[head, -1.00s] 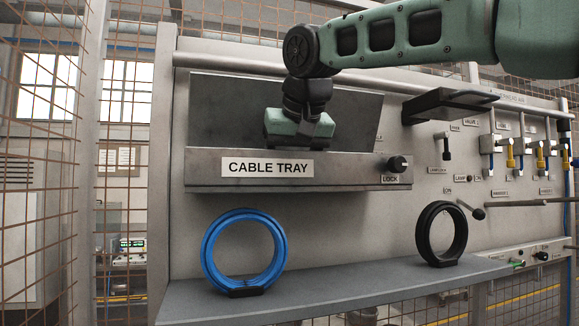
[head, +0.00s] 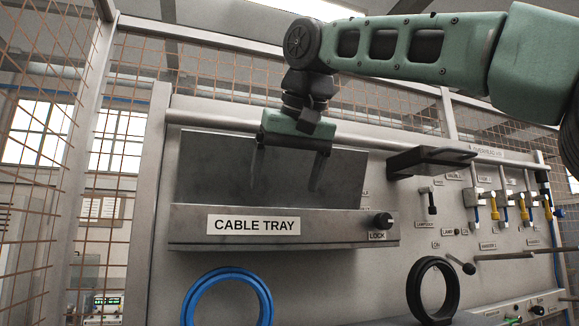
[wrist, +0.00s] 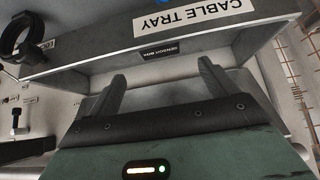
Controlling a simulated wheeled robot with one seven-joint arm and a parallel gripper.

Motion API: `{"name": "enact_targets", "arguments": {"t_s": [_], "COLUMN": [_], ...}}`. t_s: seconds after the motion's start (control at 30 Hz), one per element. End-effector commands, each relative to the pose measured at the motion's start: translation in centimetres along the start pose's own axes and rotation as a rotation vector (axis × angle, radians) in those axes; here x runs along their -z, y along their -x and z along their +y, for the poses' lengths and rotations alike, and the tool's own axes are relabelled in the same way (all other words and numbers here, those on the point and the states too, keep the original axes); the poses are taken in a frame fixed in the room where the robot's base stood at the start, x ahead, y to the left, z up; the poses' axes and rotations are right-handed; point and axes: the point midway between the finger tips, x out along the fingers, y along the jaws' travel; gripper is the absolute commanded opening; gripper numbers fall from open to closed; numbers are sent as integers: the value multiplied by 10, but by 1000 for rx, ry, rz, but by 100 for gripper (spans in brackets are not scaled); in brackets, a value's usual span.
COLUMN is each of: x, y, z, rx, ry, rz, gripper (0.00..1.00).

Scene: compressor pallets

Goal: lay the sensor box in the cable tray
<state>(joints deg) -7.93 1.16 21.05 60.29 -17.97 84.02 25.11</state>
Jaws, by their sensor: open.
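The cable tray (head: 330,230) is a grey trough on the wall panel, with a CABLE TRAY label on its front. My gripper (head: 285,183) is above it, pointing down, with its two fingers apart and nothing held between them. The wrist view shows the open fingers (wrist: 162,76) over the tray (wrist: 90,62). A small dark label starting with SENSOR (wrist: 160,52) shows inside the tray, just behind its front lip. It appears to mark the sensor box, whose outline I cannot make out clearly. In the head view the tray's front hides its inside.
A LOCK knob (head: 383,220) sits at the tray's right end. A dark bracket (head: 430,160) sticks out to the right. A blue ring (head: 228,282) and a black ring (head: 433,288) stand below. Valves with coloured handles line the right side.

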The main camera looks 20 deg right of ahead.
Motion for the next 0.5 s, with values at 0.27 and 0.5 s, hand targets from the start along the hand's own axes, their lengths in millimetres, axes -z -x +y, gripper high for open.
{"name": "enact_targets", "arguments": {"t_s": [0.27,0.5], "x": [0,0], "y": [22,22], "z": [0,0], "rx": [0,0], "ry": [0,0], "rz": [-1,-1], "gripper": [85,85]}}
